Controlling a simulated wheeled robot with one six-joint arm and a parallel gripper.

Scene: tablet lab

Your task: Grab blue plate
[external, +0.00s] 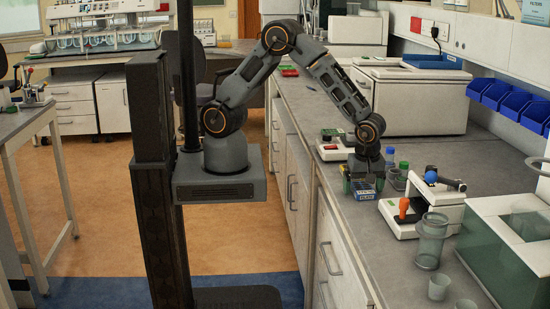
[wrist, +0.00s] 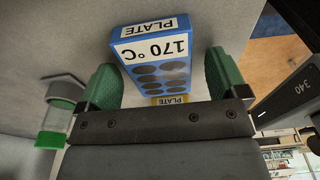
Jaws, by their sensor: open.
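The blue plate (wrist: 160,62) is a flat block with dark round wells and white labels reading "PLATE" and "170 °C". It lies on the grey bench and also shows in the external view (external: 364,196). My gripper (wrist: 165,82) is open, its two green fingers on either side of the blue plate in the wrist view. In the external view my gripper (external: 367,182) points down over the plate. Part of a yellow-labelled plate (wrist: 171,100) shows close to my gripper's body. Whether the fingers touch the blue plate I cannot tell.
A green-capped clear container (wrist: 52,133) stands beside the left finger. Bottles with blue (external: 390,151) and green caps stand right of my gripper. A white device with an orange knob (external: 404,204) and a beaker (external: 430,240) are nearer the camera. The bench's front edge is close on the left.

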